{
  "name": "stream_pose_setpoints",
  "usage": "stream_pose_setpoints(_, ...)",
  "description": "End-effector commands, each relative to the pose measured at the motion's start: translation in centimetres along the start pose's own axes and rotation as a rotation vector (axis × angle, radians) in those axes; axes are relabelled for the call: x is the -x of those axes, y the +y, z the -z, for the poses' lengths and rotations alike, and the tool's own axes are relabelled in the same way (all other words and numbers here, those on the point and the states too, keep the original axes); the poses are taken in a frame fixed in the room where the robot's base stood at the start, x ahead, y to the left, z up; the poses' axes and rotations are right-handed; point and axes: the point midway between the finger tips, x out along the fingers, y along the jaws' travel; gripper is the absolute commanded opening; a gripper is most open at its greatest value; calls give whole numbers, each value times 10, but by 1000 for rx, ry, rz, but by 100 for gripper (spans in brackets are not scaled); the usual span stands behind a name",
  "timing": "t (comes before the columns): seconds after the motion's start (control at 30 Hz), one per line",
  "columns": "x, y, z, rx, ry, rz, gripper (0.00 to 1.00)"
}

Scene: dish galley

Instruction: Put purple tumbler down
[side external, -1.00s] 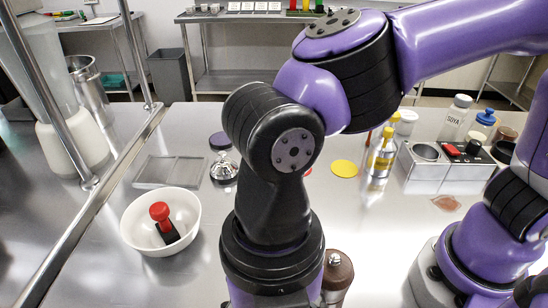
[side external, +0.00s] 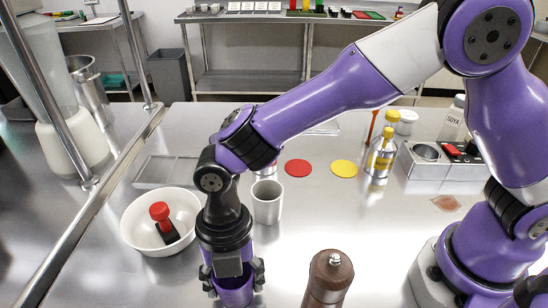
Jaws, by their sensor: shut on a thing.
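The purple tumbler (side external: 235,291) is at the bottom of the side external view, left of centre. My gripper (side external: 232,280) points down and is shut on it, with a finger on each side. The tumbler's lower part is cut off by the picture edge, so I cannot tell whether its base touches the counter (side external: 285,235).
A grey metal cup (side external: 267,203) stands just behind my gripper. A white bowl (side external: 132,222) with a red-topped black item (side external: 161,218) is to the left. A wooden pepper mill (side external: 328,277) stands to the right. Red (side external: 298,168) and yellow discs (side external: 344,168) lie behind.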

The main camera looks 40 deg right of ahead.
Motion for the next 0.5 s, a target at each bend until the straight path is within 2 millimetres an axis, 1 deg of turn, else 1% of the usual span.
stream_pose_setpoints(0.2, 0, 0, 0, 0, 0, -1, 27)
stream_pose_setpoints(0.33, -3, 0, 0, -1, 0, 0, 27)
stream_pose_setpoints(0.37, -3, 0, 0, -1, 0, 0, 82)
stream_pose_setpoints(0.4, -3, 0, 0, -1, 0, 0, 97)
stream_pose_setpoints(0.5, -3, 0, 0, -1, 0, 0, 97)
